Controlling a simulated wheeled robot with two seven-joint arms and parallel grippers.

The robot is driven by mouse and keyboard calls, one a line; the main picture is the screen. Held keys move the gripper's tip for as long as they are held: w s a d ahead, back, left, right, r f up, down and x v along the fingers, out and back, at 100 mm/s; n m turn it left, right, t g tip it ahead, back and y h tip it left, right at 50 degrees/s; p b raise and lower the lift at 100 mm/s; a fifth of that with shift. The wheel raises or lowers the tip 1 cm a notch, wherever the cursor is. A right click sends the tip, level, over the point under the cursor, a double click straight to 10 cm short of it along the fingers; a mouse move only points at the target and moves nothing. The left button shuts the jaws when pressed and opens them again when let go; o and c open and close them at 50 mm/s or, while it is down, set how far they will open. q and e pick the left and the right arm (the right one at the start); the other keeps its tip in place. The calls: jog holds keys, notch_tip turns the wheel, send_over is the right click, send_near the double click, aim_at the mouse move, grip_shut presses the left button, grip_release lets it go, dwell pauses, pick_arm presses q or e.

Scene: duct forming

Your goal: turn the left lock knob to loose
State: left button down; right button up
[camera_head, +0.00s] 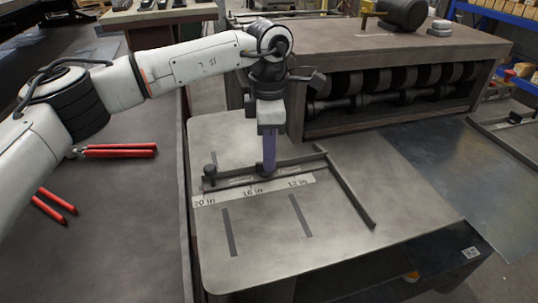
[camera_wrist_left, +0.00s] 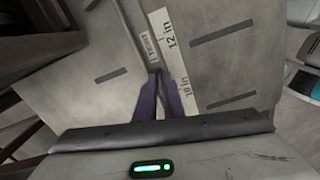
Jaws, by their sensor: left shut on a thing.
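My left gripper (camera_head: 268,172) points down with its purple fingers at the dark fence near the 16 in mark. It is shut on a part of the fence, mostly hidden between the fingers. In the left wrist view the fingertips (camera_wrist_left: 158,80) close around a narrow dark piece beside the ruler (camera_wrist_left: 174,50). A dark upright lock knob (camera_head: 210,170) stands at the fence's left end, apart from the gripper. A light label plate reading TIGHT (camera_wrist_left: 148,45) lies near the fingertips. I cannot read the knob's setting. My right gripper is out of view.
The metal table (camera_head: 290,262) is bare in front of the ruler (camera_head: 252,190), apart from dark strips. A fence arm (camera_head: 350,198) runs toward the front at right. A wooden rack of rollers (camera_head: 390,90) stands behind. Red-handled tools (camera_head: 118,151) lie on the left bench.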

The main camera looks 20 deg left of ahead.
pick_arm(q)
jog(key=shift+w+n, duration=0.1)
jog(key=shift+n, duration=1.1)
jog(key=shift+a, duration=0.1)
jog(key=c, duration=1.9)
grip_release()
jog(key=shift+o, duration=0.2)
jog(key=shift+r, duration=0.1)
notch_tip(320, 180, up, 10)
jog(key=shift+r, duration=0.1)
